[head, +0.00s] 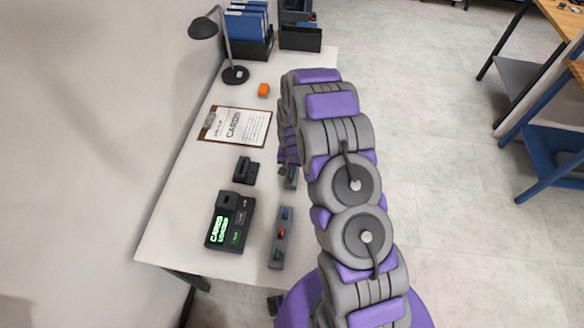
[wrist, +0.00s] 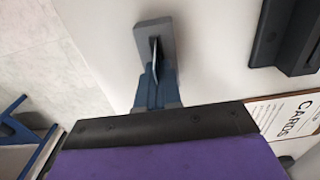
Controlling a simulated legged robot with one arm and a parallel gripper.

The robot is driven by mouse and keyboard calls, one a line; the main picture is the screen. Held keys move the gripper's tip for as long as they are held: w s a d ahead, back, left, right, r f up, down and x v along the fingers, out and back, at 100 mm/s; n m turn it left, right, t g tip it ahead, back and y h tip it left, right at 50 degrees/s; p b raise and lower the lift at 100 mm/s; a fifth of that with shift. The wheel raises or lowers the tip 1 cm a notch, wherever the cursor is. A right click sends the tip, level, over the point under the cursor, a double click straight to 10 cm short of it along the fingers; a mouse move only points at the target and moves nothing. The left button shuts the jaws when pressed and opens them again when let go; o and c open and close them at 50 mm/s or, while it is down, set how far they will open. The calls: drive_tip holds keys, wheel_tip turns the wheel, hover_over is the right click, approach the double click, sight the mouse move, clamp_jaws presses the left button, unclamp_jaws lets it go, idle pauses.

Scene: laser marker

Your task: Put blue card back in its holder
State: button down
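A grey rack (head: 281,236) with a blue, a red and a green piece along its top lies near the front edge of the white desk. I cannot tell whether these are cards or coloured slots. A small grey block (head: 290,183) is just beyond it, partly hidden by my arm. In the wrist view, a grey block (wrist: 153,35) has a thin dark upright piece on it, and blue-grey parts (wrist: 155,92) converge just below it. I cannot tell whether these are my fingers or a blue card. My fingertips are not clearly seen.
A black device (head: 230,222) with green lit text and a black slotted block (head: 246,170) stand left of the rack. Beyond are a clipboard (head: 238,125), an orange object (head: 263,90), a lamp (head: 235,74) and blue binders (head: 247,27). Open floor lies right.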

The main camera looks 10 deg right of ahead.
drive_tip(key=c, duration=1.2)
unclamp_jaws()
drive_tip(key=shift+c, duration=0.2)
wheel_tip(320, 180, up, 23)
drive_tip(key=p, duration=0.3)
drive_tip(key=shift+p, duration=0.3)
drive_tip(key=shift+r, duration=0.1)
